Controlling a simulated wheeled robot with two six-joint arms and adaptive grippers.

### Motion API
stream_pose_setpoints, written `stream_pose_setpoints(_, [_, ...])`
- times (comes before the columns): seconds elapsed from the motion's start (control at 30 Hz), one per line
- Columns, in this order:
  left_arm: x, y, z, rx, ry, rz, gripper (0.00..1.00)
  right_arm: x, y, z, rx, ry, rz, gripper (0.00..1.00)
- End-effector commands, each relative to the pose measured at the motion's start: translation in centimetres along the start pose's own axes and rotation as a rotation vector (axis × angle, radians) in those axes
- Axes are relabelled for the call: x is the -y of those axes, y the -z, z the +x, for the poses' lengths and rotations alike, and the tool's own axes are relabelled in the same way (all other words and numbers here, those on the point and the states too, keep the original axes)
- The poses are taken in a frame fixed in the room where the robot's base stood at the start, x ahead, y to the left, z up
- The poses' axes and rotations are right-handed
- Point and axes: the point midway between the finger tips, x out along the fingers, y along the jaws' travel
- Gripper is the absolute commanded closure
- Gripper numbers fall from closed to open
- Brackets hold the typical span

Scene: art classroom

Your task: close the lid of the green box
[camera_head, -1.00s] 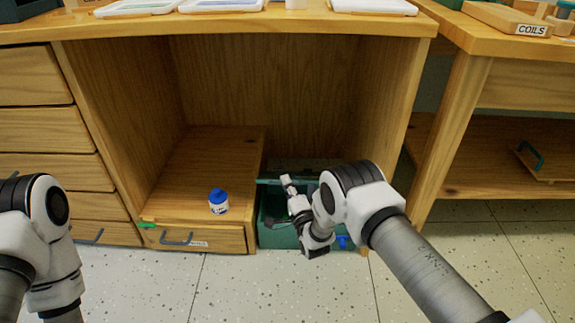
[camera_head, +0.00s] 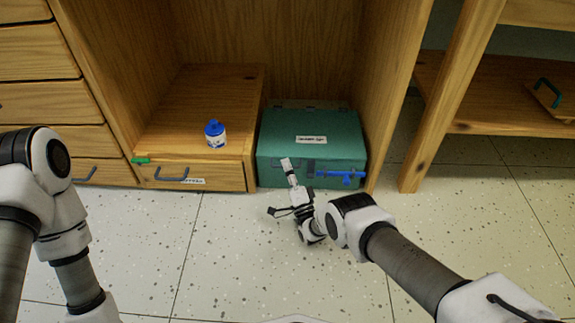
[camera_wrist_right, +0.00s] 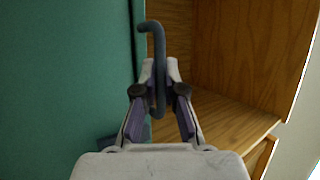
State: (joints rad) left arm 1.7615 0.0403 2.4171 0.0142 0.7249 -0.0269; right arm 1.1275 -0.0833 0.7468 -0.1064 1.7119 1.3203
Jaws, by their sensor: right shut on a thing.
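The green box (camera_head: 278,174) stands on the floor under the cabinet. Its lid (camera_head: 325,125), with a white label on top, lies down over the box; I cannot tell whether it sits flush. A blue latch piece (camera_head: 341,176) is at the front right. My right gripper (camera_head: 288,166) is at the front of the box, left of the latch. In the right wrist view my right gripper (camera_wrist_right: 160,95) is shut on a grey bent handle (camera_wrist_right: 158,50) beside the green surface. My left gripper is out of view; only its arm shows at the left.
A wooden drawer unit (camera_head: 215,100) stands directly left of the box, with a blue-capped bottle (camera_head: 216,140) on top and a blue-grey drawer handle (camera_head: 172,176). A cabinet side panel (camera_head: 390,90) is close on the right. The floor (camera_head: 230,260) in front is clear.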

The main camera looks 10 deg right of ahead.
Motion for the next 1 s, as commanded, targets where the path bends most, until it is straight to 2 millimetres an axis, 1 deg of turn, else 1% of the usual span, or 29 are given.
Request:
stream_pose_setpoints(0.03, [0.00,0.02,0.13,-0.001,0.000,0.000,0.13,-0.29,-0.01,-0.12,-0.001,-0.002,-0.003,1.00])
stream_pose_setpoints(0.4, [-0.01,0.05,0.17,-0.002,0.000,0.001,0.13,-0.49,-0.02,-0.21,0.001,-0.006,-0.004,1.00])
stream_pose_setpoints(0.5, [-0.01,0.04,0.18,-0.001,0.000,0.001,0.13,-0.51,-0.03,-0.22,0.001,-0.006,-0.004,0.65])
stream_pose_setpoints(1.0, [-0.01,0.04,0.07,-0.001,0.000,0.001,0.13,-0.18,0.02,0.02,0.000,0.000,-0.003,0.65])
